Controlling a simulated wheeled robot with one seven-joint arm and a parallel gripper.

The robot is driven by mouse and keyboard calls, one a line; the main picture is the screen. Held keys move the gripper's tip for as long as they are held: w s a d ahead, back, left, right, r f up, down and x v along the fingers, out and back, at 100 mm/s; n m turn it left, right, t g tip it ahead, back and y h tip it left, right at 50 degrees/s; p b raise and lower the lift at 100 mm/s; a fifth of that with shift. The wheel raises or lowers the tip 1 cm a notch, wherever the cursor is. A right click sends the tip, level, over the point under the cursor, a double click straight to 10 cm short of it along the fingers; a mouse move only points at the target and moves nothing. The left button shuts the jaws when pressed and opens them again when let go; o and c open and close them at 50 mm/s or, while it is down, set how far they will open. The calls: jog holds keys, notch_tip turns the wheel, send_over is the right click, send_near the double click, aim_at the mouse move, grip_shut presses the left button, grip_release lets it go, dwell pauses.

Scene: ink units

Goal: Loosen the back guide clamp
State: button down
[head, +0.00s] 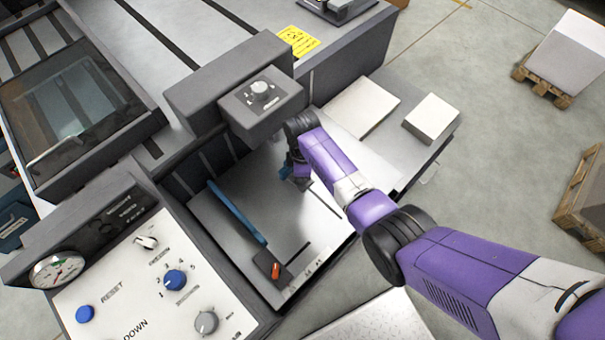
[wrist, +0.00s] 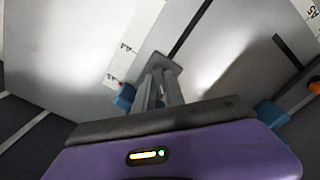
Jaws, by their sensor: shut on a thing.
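My gripper (head: 297,182) is low over the metal table on the far side from the front clamp. In the wrist view its two grey fingers (wrist: 161,88) are close together over a dark clamp block, the back guide clamp (wrist: 164,64). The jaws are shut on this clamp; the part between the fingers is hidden. A dark slot runs from the block. A long blue guide bar (head: 236,212) lies on the table. The front clamp lever (head: 276,270) is orange, on a dark block, and shows at the right edge of the wrist view (wrist: 314,86).
The control panel (head: 150,270) with dials and knobs is at the lower left. A grey housing with a knob (head: 262,100) overhangs the table behind my gripper. Paper stacks (head: 362,106) (head: 431,117) lie at the right. Loaded pallets stand on the floor beyond.

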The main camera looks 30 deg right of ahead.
jog(key=c, duration=1.4)
grip_release()
jog(key=shift+r+p, duration=0.3)
jog(key=shift+r, duration=3.6)
